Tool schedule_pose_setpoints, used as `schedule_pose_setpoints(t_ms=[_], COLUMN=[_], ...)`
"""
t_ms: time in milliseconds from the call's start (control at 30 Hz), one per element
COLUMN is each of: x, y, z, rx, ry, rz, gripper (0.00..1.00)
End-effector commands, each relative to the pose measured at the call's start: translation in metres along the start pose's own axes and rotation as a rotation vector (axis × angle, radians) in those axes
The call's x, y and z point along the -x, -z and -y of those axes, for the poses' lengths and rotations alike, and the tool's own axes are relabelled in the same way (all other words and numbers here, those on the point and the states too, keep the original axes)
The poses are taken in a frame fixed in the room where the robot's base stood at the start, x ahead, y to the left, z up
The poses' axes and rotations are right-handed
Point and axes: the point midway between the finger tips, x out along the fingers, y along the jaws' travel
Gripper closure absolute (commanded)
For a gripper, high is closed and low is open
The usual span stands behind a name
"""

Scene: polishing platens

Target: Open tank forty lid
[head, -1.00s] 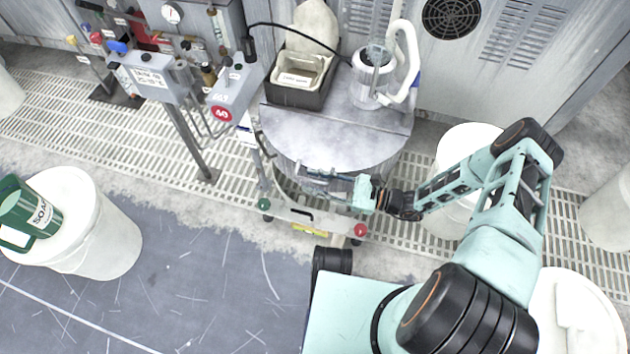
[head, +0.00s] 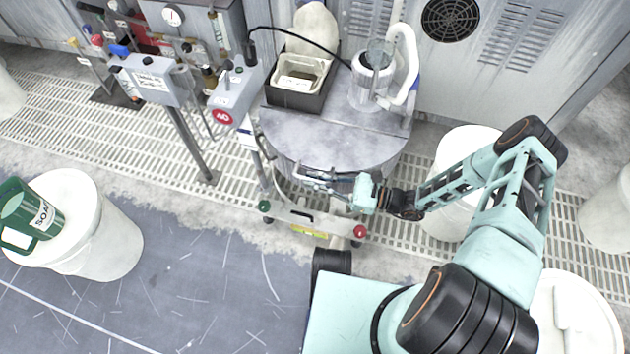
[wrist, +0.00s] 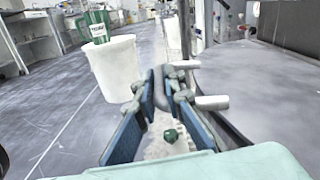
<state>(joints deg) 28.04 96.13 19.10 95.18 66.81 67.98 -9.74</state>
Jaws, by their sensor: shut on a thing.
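The tank's round grey lid (head: 330,143) lies about level below the panel with the red 40 sign (head: 222,117). It also shows at the right of the wrist view (wrist: 265,85). My gripper (head: 325,181) is at the lid's front edge. In the wrist view my gripper (wrist: 165,85) has its blue-padded fingers closed around a grey bar handle (wrist: 160,92). Part of the handle is hidden between the fingers. I cannot tell whether the lid is slightly raised.
A black box with a white container (head: 300,75) and a clear jar with a white hose (head: 372,78) stand at the lid's back. A white bucket (head: 95,235) bears a green soap jug (head: 30,215). Another white bucket (head: 455,215) stands beside my arm.

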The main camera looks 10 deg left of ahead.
Motion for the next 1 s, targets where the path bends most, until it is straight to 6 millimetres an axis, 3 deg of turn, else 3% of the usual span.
schedule_pose_setpoints(t_ms=[267,467,700,1000], x=[0.001,0.001,0.001,0.001], y=[-0.055,-0.092,-0.13,-0.163], z=[0.015,0.037,0.073,0.127], rx=[-0.203,-0.391,-0.616,-0.89], ry=[0.001,0.0,-0.001,0.0], rz=[0.001,0.0,-0.001,0.001], gripper=[1.0,1.0,1.0,1.0])
